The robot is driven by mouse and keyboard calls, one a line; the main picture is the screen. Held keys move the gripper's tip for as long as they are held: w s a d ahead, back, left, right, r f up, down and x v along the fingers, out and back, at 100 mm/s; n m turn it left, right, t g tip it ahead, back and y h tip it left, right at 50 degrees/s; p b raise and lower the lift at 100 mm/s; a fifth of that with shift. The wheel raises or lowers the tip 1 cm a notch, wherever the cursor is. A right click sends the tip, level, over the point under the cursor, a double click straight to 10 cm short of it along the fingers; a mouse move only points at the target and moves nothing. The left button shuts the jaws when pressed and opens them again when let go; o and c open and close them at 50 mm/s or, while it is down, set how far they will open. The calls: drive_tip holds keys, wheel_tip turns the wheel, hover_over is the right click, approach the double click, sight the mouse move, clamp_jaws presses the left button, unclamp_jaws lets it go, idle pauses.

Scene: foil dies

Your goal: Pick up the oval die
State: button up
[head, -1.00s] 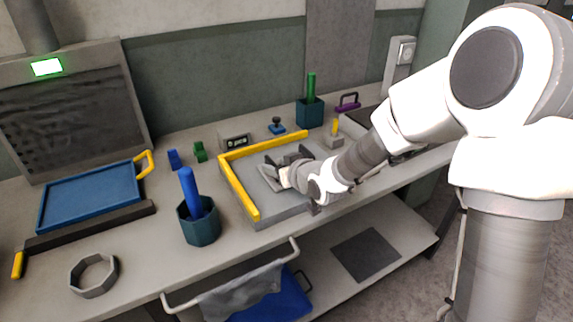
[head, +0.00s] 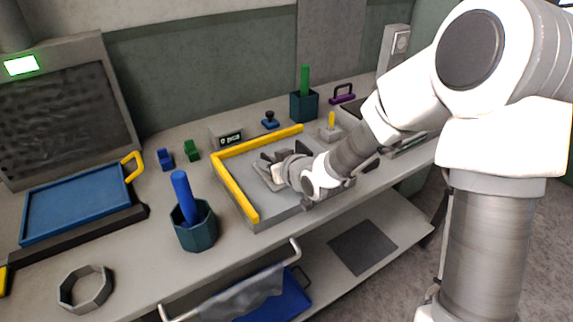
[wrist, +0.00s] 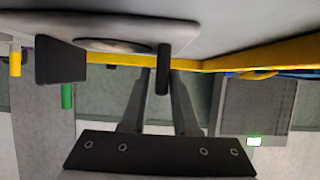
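My gripper (head: 268,172) is low over the grey tray with yellow edging (head: 233,190) in the head view. In the wrist view, my gripper (wrist: 112,66) shows two dark fingers standing apart, so it is open. A flat grey oval shape with a darker rim (wrist: 115,45), which looks like the oval die, shows on the pale surface between the fingers. I cannot tell whether a finger touches it.
A blue rod stands in a teal cup (head: 196,233) left of the tray. Behind are small blue (head: 165,159) and green (head: 192,150) blocks, a small display (head: 229,138), a blue knobbed stamp (head: 270,120) and a grey block with yellow handle (head: 331,131). A grey ring (head: 85,289) lies front left.

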clamp_jaws()
drive_tip(key=shift+r, duration=0.1)
idle(1.0)
